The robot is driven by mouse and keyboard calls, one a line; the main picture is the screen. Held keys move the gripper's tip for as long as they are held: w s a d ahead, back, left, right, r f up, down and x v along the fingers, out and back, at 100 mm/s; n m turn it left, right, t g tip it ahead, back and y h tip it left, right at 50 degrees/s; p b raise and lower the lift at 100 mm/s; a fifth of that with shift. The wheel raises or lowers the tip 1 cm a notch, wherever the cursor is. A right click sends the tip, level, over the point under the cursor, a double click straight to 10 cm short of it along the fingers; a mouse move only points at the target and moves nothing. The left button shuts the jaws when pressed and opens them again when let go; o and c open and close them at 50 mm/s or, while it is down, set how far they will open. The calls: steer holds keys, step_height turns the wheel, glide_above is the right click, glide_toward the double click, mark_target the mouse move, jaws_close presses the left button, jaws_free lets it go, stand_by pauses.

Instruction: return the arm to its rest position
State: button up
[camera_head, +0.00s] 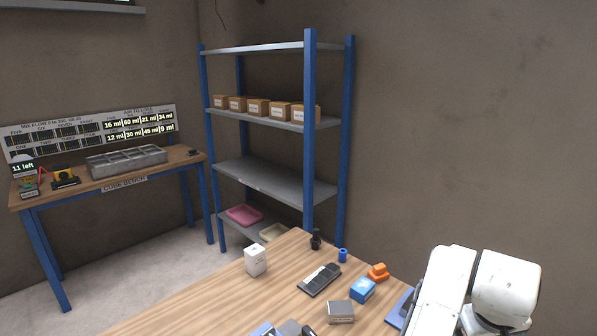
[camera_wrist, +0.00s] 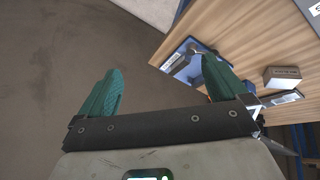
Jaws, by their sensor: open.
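My gripper (camera_wrist: 158,88) shows in the wrist view with its two green fingers spread wide apart and nothing between them. It hangs over the bare floor beside the wooden table (camera_wrist: 235,30), and its right finger overlaps the table's edge in the picture. In the head view my white arm stands at the lower right, in front of the wall. The gripper itself cannot be made out there.
The wooden table (camera_head: 200,300) carries a white box (camera_head: 255,260), a dark tray (camera_head: 319,280), a grey block (camera_head: 340,311), a blue box (camera_head: 362,290) and an orange part (camera_head: 377,272). A blue shelf rack (camera_head: 309,150) and a bench (camera_head: 170,165) stand behind.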

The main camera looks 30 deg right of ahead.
steer(key=s+a+f+n+y, duration=0.2)
steer(key=s+a+f, duration=0.4)
steer(key=a+f, duration=0.4)
steer(key=s+a+f+n+y, duration=0.2)
steer(key=s+a+f, duration=0.4)
steer(key=a+f, duration=0.3)
steer(key=shift+s+a+f+n+y, duration=0.2)
steer(key=shift+a+f+n+y, duration=0.25)
steer(key=shift+a, duration=0.45)
steer(key=shift+r, duration=0.1)
